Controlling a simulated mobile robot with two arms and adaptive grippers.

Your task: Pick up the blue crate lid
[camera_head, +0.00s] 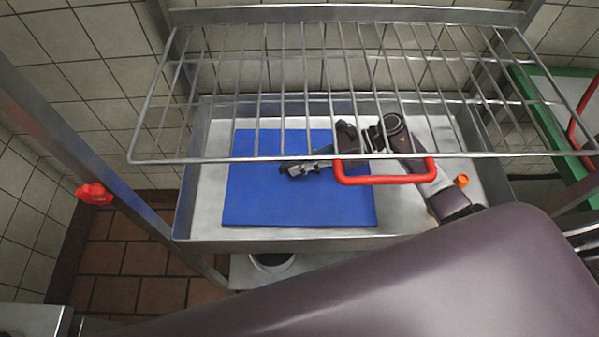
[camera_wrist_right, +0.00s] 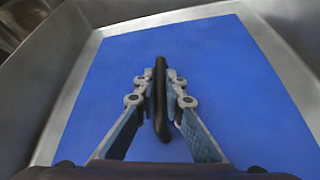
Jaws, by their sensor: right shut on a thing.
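The blue crate lid (camera_head: 260,205) is a flat blue panel lying in a shallow metal tray, below a wire rack. It fills much of the right wrist view (camera_wrist_right: 230,60). My right gripper (camera_head: 290,168) reaches in from the right over the lid. In the right wrist view the fingers of the right gripper (camera_wrist_right: 161,88) are on both sides of the lid's narrow black handle (camera_wrist_right: 161,125), shut on it. The lid appears to lie flat; I cannot tell whether it is clear of the tray floor. My left gripper is not in view.
The wire rack (camera_head: 270,158) spans above the metal tray (camera_head: 205,205), with a red handle (camera_head: 385,180) at its front. Raised tray walls surround the lid. A metal post stands at left with a red knob (camera_head: 95,194). A green-edged frame (camera_head: 548,115) is at right.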

